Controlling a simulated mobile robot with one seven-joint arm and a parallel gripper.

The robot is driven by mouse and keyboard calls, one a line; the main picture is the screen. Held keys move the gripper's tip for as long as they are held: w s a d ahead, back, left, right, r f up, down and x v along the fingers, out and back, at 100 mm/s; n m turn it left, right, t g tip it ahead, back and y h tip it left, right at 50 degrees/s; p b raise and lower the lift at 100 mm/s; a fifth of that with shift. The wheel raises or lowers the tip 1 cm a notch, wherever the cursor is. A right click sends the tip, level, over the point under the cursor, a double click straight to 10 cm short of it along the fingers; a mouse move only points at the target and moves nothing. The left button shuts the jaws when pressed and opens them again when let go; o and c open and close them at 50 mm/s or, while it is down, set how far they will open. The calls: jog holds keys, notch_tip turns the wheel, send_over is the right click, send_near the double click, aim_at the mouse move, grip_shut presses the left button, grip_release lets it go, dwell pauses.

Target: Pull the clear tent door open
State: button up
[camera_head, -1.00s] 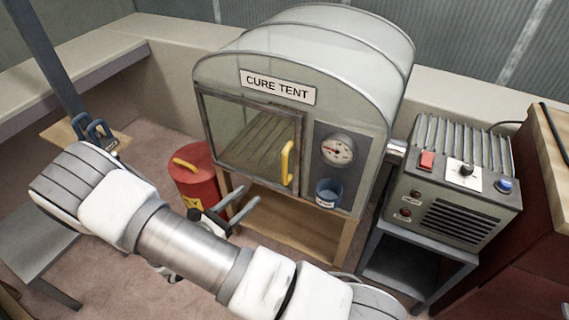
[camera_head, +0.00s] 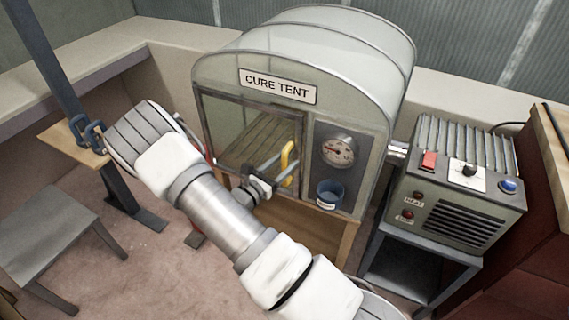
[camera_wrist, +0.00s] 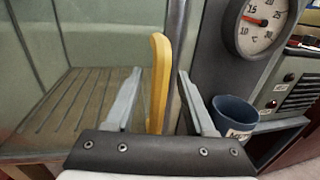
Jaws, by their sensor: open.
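The cure tent's clear door (camera_head: 240,135) is shut in its dark frame at the front of the tent, with slatted boards visible behind it. Its yellow vertical handle (camera_head: 287,160) is at the door's right side. My gripper (camera_head: 273,162) is open in front of the handle. In the wrist view the yellow handle (camera_wrist: 159,80) stands upright between the two fingers of my gripper (camera_wrist: 158,85), with a gap to each side. I cannot tell how deep the handle lies between the fingers.
A gauge (camera_head: 338,151) and a blue cup (camera_head: 329,194) are on the panel right of the door. A grey control box (camera_head: 455,175) stands further right. A grey bench (camera_head: 40,235) is at left. The red drum is mostly hidden behind my arm.

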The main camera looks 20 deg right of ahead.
jog(key=shift+d, duration=0.1)
grip_shut()
dwell(1.4)
